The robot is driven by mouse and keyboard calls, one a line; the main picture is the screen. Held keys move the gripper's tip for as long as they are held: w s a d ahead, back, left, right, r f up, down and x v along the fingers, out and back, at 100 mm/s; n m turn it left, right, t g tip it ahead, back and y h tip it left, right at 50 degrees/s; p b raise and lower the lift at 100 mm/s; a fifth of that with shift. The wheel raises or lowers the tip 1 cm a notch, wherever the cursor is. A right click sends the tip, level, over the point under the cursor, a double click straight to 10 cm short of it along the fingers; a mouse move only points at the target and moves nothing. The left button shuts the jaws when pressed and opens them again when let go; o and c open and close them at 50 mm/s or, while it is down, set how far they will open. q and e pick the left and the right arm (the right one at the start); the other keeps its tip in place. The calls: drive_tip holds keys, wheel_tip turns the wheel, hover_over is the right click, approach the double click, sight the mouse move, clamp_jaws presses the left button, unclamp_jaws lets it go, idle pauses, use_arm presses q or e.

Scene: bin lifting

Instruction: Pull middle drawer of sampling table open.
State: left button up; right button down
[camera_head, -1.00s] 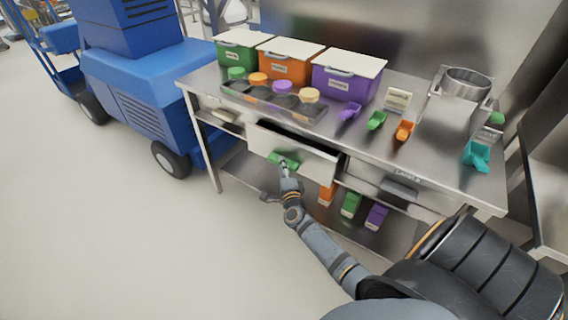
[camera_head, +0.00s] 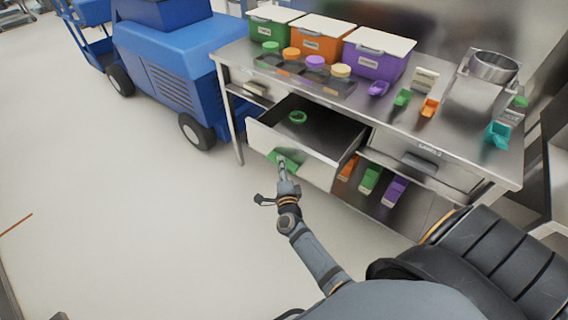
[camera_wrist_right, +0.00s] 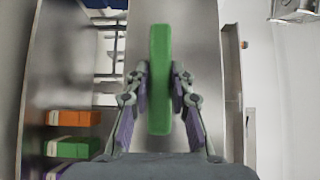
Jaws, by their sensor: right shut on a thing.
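The middle drawer (camera_head: 292,142) of the steel sampling table (camera_head: 478,168) is pulled well out. A green ring-shaped thing (camera_head: 298,117) lies inside it. My right gripper (camera_head: 281,163) is at the drawer's front, at its green handle (camera_head: 287,160). In the right wrist view the fingers (camera_wrist_right: 160,95) are shut on the green handle (camera_wrist_right: 160,60), one on each side. My left gripper is not in view.
Green, orange and purple lidded bins (camera_head: 377,54) stand on the table top beside jars, scoops and a metal pot (camera_head: 494,66). Orange, green and purple boxes (camera_head: 370,179) sit on the lower shelf. A blue vehicle (camera_head: 165,60) stands at the left. The floor (camera_head: 120,220) in front is clear.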

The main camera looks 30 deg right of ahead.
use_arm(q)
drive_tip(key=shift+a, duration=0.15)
use_arm(e)
drive_tip(key=shift+a, duration=0.1)
drive_tip(key=c, duration=1.2)
unclamp_jaws()
drive_tip(key=shift+o, duration=0.2)
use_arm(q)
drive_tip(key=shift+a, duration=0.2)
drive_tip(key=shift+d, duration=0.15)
use_arm(e)
drive_tip(key=v, duration=0.7)
drive_tip(key=shift+s, duration=0.3)
